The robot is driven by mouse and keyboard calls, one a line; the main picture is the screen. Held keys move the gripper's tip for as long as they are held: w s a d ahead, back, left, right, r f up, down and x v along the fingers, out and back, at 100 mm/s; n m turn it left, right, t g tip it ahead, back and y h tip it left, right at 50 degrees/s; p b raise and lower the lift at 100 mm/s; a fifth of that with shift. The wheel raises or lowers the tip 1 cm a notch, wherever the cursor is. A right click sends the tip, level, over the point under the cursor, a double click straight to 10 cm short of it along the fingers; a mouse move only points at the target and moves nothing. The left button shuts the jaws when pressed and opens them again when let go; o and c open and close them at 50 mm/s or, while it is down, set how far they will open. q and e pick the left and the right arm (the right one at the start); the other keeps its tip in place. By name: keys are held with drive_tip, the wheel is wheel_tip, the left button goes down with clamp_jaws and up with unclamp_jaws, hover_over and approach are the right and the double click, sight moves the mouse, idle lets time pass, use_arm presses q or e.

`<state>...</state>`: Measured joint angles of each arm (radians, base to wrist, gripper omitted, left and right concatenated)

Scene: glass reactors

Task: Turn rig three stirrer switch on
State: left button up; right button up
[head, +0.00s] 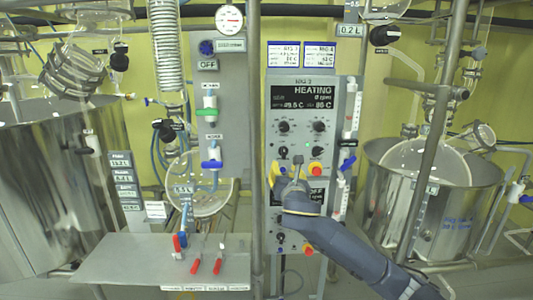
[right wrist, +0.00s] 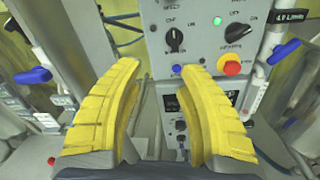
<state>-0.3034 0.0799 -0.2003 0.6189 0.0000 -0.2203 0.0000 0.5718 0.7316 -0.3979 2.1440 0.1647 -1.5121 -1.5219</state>
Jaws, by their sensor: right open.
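The grey control panel (head: 343,100) stands in the middle of the head view. Its dark display (head: 303,97) reads HEATING, 0 rpm. The right wrist view also shows the left switch (right wrist: 174,39) and right switch (right wrist: 239,28); I cannot tell which is the stirrer's. My right gripper (head: 289,174) is open and empty before the panel, below the switches. My left gripper is not in view.
A red stop button on a yellow collar (right wrist: 231,64) sits right of my right gripper's fingers. A lower display reads OFF. A steel vessel (head: 440,200) stands at right, a larger one (head: 50,190) at left. A metal shelf (head: 130,262) holds red-handled tools. Vertical posts flank the panel.

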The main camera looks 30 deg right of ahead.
sight(284, 152)
drive_tip(key=w+d, duration=0.3)
drive_tip(key=w, duration=0.2)
drive_tip(key=w+d+n, duration=0.1)
drive_tip(key=w+d, duration=0.2)
drive_tip(key=w, duration=0.2)
drive_tip(key=w+d+n+h, duration=0.1)
drive_tip(key=w+d, duration=0.2)
drive_tip(key=w, duration=0.1)
drive_tip(key=shift+w+d+f+g, duration=0.1)
drive_tip(key=shift+w+f+g, duration=0.05)
drive_tip(key=shift+w+g, duration=0.2)
drive_tip(key=shift+c, duration=0.4)
clamp_jaws()
